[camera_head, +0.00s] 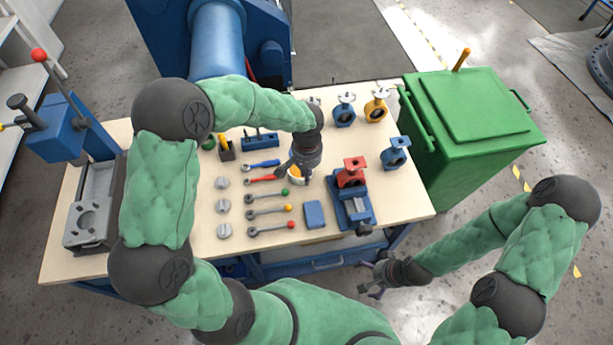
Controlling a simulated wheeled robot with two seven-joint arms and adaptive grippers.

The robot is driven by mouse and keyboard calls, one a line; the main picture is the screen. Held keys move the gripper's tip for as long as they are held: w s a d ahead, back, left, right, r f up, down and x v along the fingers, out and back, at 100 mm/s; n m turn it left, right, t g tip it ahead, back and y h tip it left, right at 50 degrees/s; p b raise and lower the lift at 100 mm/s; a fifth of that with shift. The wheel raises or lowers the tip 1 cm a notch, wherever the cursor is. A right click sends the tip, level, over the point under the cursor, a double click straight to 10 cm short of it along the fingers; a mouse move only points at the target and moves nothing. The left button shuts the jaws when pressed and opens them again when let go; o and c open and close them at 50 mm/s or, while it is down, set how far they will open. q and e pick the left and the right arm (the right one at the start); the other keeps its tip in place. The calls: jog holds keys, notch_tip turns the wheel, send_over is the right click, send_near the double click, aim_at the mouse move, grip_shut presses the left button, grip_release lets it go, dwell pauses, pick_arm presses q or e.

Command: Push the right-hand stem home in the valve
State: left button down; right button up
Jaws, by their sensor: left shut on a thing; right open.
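A red butterfly valve (351,172) stands upright in a blue vise (357,212) at the table's right front. Two blue valves (344,110) (396,153) and a yellow valve (376,106) stand behind it. Levers with green (285,192), yellow (287,208) and red knobs (291,224) lie left of the vise; I cannot tell which piece is the right-hand stem. My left gripper (296,172) points down left of the red valve, shut on a small pale and yellow piece, mostly hidden. My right gripper (376,282) is open and empty, off the table's front edge.
Several grey discs (222,183) lie left of the levers, with a blue (264,164) and a red wrench (262,178) behind. A blue block (315,214) lies left of the vise. A green bin (470,140) stands right of the wooden table (412,205).

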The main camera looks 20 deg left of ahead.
pick_arm(q)
jog(key=shift+r+p, duration=1.65)
jog(key=shift+r, duration=1)
pick_arm(e)
notch_tip(320, 180, up, 4)
jog(key=shift+f, duration=0.25)
